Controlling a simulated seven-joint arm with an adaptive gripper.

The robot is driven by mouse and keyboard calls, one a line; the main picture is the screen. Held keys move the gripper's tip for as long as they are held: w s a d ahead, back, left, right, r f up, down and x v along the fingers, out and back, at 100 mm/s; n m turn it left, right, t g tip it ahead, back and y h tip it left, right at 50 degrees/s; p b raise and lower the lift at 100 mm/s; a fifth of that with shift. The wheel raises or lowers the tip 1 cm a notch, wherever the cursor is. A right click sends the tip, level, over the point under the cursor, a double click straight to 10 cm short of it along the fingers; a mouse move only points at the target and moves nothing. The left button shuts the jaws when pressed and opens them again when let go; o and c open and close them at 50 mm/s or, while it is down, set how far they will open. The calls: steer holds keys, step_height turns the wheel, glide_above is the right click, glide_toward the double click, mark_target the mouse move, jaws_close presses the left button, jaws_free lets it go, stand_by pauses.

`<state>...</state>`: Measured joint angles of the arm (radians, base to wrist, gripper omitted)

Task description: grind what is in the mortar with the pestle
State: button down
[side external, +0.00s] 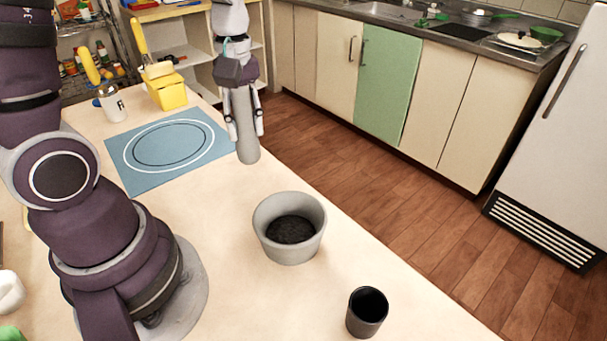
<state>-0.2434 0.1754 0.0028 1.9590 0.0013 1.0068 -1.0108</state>
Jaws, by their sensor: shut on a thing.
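A grey mortar (278,246) stands upright on the table, with dark material (290,230) lying in its bottom. My gripper (246,134) is up and left of the mortar in the picture, beside the blue mat. It points down and is shut on the grey pestle (246,150). The pestle hangs close to upright with its rounded lower end below the fingers, apart from the mortar. I cannot tell whether its lower end touches the table.
A black cup (367,311) stands at the front right. A blue mat (120,149) with white and dark rings lies at the back left. Behind it are a yellow block (167,92) and a white jar (113,105). The table (225,223) is clear between mat and mortar.

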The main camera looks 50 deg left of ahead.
steer(key=d, duration=1)
glide_above(292, 242)
steer(key=a, duration=0.1)
steer(key=shift+w+f, duration=0.15)
steer(key=shift+f, duration=2)
steer(key=shift+w+f, duration=0.15)
steer(key=shift+f, duration=1.95)
steer(key=shift+f, duration=0.2)
steer(key=shift+w, duration=0.1)
steer(key=shift+w, duration=0.45)
steer(key=shift+s+a, duration=0.5)
steer(key=shift+s, duration=0.2)
steer(key=shift+s+d, duration=0.15)
steer(key=shift+d, duration=0.85)
